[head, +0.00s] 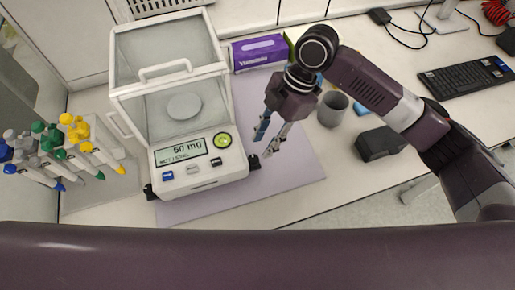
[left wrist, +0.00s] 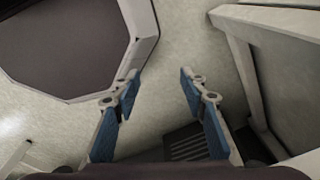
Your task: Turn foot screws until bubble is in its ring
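The white balance (head: 200,172) with a clear draft shield stands on a mat; its display reads "50 mg" above a smaller line that looks like "NOT LEVEL". The round green bubble level (head: 222,140) is right of the display; the bubble's exact place in its ring is too small to tell. A black foot screw (head: 254,161) shows at the front right corner, another (head: 150,191) at the front left. My right gripper (head: 264,146) is open and empty, pointing down just above and right of the right screw. My left gripper (left wrist: 158,84) is open and empty in the left wrist view.
The mauve mat (head: 297,170) is clear right of the balance. A pipette rack with several pipettes (head: 75,150) stands left. A purple box (head: 258,52), grey cup (head: 332,108), black object (head: 380,142) and keyboard (head: 465,78) are behind or right.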

